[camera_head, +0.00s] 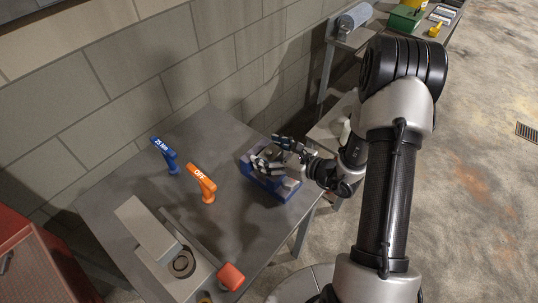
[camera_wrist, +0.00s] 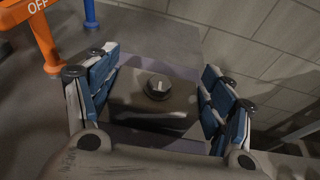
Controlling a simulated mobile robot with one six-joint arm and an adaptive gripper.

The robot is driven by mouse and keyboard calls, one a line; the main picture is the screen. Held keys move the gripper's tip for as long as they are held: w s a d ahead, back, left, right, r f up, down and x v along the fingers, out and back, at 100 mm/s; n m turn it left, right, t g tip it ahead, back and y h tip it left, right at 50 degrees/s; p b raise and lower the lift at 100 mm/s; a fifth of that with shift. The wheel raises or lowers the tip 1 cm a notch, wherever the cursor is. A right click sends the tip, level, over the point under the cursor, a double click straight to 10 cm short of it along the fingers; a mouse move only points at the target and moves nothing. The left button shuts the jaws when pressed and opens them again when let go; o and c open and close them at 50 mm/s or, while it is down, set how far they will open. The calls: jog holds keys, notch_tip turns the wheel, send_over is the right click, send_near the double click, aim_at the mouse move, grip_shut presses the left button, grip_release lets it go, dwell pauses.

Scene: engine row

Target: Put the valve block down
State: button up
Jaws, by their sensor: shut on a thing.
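The valve block (camera_wrist: 140,104) is a dark grey block with a round dark knob on top, bearing a pale mark. In the wrist view it sits between the two blue-padded fingers of my gripper (camera_wrist: 160,72), which is shut on it. In the head view my gripper (camera_head: 268,159) is at the right part of the grey table, over a blue and grey fixture (camera_head: 284,189). The fingers mostly hide the block there. A bluish-grey surface shows around the block in the wrist view. I cannot tell whether the block touches what is under it.
A blue "25 Nm" sign (camera_head: 163,149) and an orange "OFF" sign (camera_head: 202,180) stand on the table (camera_head: 222,132). A block wall runs behind. Bare tabletop lies between the signs and fixture.

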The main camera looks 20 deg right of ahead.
jog(key=shift+f, duration=0.25)
jog(key=shift+f, duration=0.2)
jog(key=o, duration=1.5)
jog(key=shift+o, duration=0.2)
